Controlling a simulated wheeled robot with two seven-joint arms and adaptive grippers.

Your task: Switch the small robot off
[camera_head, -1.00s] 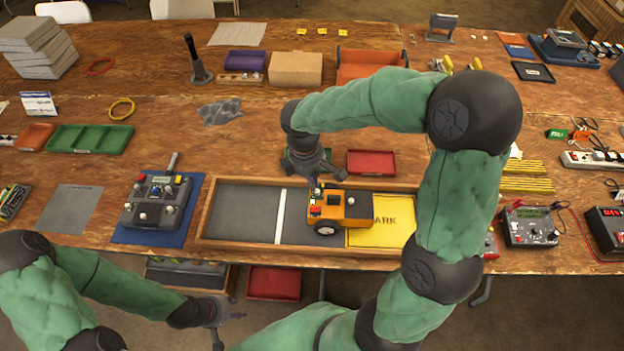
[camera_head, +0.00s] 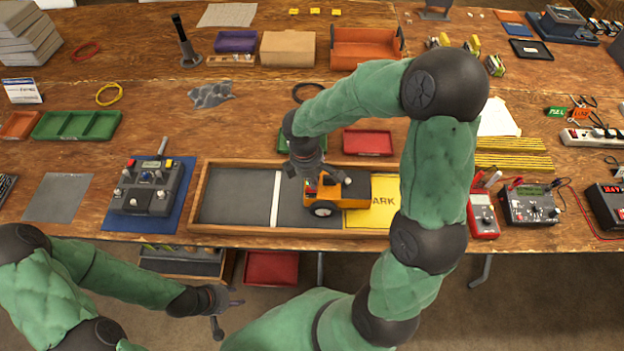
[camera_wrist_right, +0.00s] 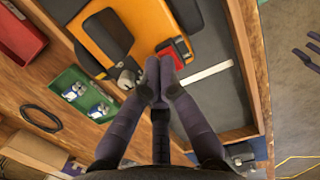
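The small robot (camera_head: 335,194), orange with a dark top and dark wheels, sits in the wooden-framed tray (camera_head: 235,228), beside and partly over the yellow "PARK" area (camera_head: 385,215). My right gripper (camera_head: 308,172) is over its left end and hides part of it. In the right wrist view my right gripper (camera_wrist_right: 158,66) has its fingers together, with the tips beside a red block (camera_wrist_right: 172,50) on the small robot (camera_wrist_right: 125,30). A metallic knob (camera_wrist_right: 126,78) is close beside the fingers. Whether the tips touch either is unclear. My left gripper (camera_head: 228,308) is open and empty, in front of the table.
A control box (camera_head: 146,188) with a lever lies on a blue mat left of the tray. A red tray (camera_head: 367,142) and a partly hidden green tray (camera_head: 287,143) lie behind. Red and grey meters (camera_head: 482,215) stand to the right. The tray's left half is clear.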

